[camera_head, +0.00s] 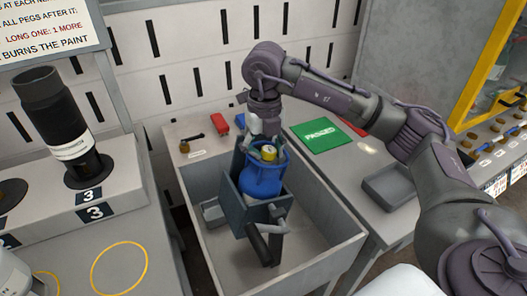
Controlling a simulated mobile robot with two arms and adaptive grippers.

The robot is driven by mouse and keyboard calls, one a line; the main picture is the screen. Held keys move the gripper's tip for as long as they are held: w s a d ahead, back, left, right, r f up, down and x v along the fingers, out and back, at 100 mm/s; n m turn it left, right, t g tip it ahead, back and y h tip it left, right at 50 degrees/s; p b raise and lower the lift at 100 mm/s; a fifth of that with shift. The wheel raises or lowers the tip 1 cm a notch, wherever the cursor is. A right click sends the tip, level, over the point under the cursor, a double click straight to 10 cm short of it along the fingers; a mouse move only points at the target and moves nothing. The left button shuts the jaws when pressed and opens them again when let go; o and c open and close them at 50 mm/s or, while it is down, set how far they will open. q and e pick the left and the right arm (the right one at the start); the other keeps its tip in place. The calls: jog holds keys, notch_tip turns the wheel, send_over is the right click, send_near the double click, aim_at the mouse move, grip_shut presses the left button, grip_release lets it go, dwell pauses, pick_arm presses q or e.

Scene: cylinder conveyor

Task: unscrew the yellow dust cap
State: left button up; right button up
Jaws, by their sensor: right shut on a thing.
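A blue cylinder (262,182) with a blue collar round its top stands upright in a grey-blue vise (227,192) inside the grey bin. The yellow dust cap (269,152) shows at the top of the cylinder, inside the collar. My right gripper (264,140) reaches down from above onto the cap and is shut on it. The fingertips are small here and partly hidden by the collar. My left gripper is not in view.
The vise's crank with a black handle (262,246) sticks out at the front. The grey bin (313,262) surrounds the vise. A green "PASSED" mat (321,136) and a small grey tray (391,188) lie to the right. A black cylinder (56,115) stands left.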

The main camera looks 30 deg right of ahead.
aim_at(268, 149)
jog(key=shift+d, duration=0.5)
dwell(0.3)
jog(key=shift+s, duration=0.1)
jog(key=c, duration=1)
jog(key=o, duration=1.6)
jog(key=shift+r, duration=4)
jog(key=shift+r, duration=0.1)
